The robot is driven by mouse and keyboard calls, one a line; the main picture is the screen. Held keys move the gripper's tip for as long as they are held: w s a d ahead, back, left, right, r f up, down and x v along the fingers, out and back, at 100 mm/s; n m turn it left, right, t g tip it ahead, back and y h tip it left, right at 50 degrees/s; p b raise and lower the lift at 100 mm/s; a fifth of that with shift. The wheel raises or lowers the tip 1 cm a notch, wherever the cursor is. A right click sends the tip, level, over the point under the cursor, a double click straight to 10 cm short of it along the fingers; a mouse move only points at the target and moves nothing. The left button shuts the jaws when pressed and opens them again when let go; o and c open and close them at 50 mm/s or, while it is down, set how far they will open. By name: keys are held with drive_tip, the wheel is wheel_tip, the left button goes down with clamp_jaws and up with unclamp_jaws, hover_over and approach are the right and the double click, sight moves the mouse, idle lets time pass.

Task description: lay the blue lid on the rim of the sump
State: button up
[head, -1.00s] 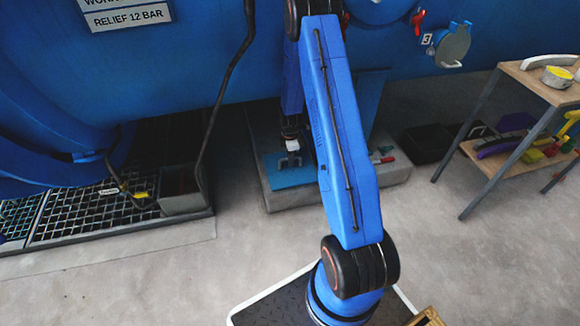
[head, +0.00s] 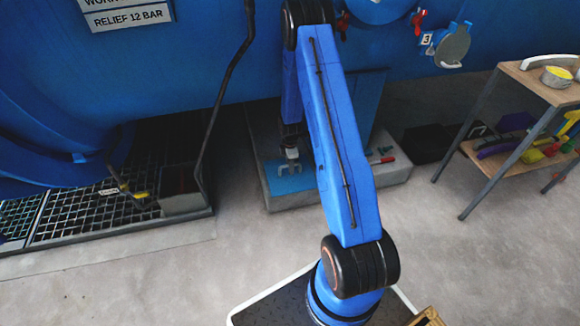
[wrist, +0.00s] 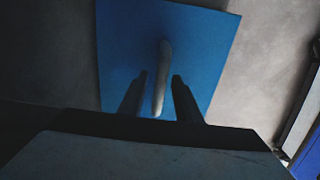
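The blue lid (head: 275,183) lies flat on the concrete plinth below the tank. In the wrist view the lid (wrist: 120,50) is a flat blue plate with a pale bar handle (wrist: 164,62). My gripper (head: 290,168) is low over the lid in the head view. In the wrist view my gripper (wrist: 160,85) is open, with one dark finger on each side of the handle and a gap on both sides. The sump (head: 183,204) appears to be the grey box at the right end of the floor grating, its inside dark.
The concrete plinth (head: 285,200) also carries a red-handled tool (head: 383,160). A black tray (head: 428,143) lies on the floor to its right. A wooden-topped table (head: 535,82) stands at right. A dark hose (head: 215,105) hangs down by the sump. Floor in front is clear.

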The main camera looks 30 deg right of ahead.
idle(0.3)
drive_tip(key=s+a+r+m+t, duration=0.1)
drive_tip(key=s+a+r+m, duration=0.15)
drive_tip(key=r, duration=1.35)
drive_tip(key=s+a+r+m, duration=0.1)
drive_tip(key=s+a+r, duration=0.15)
drive_tip(key=r, duration=1.35)
drive_tip(key=s+a+r+m+t, duration=0.1)
drive_tip(key=s+a+r+m, duration=0.1)
drive_tip(key=s+a+r, duration=0.3)
drive_tip(key=s+a+r+m, duration=0.1)
drive_tip(key=s+r, duration=0.3)
drive_tip(key=r, duration=0.3)
drive_tip(key=s+a+r+m+t, duration=0.1)
drive_tip(key=s+a+r+m, duration=0.1)
drive_tip(key=s, duration=0.6)
drive_tip(key=s+a+r+m+t, duration=0.1)
drive_tip(key=s+a+r+m, duration=0.2)
drive_tip(key=s, duration=0.5)
drive_tip(key=s+a+r+m, duration=0.2)
drive_tip(key=s+r+m, duration=0.1)
drive_tip(key=s, duration=0.6)
drive_tip(key=shift+a+r+t, duration=0.15)
drive_tip(key=shift+r+t, duration=0.25)
drive_tip(key=shift+r, duration=0.2)
drive_tip(key=shift+o, duration=0.4)
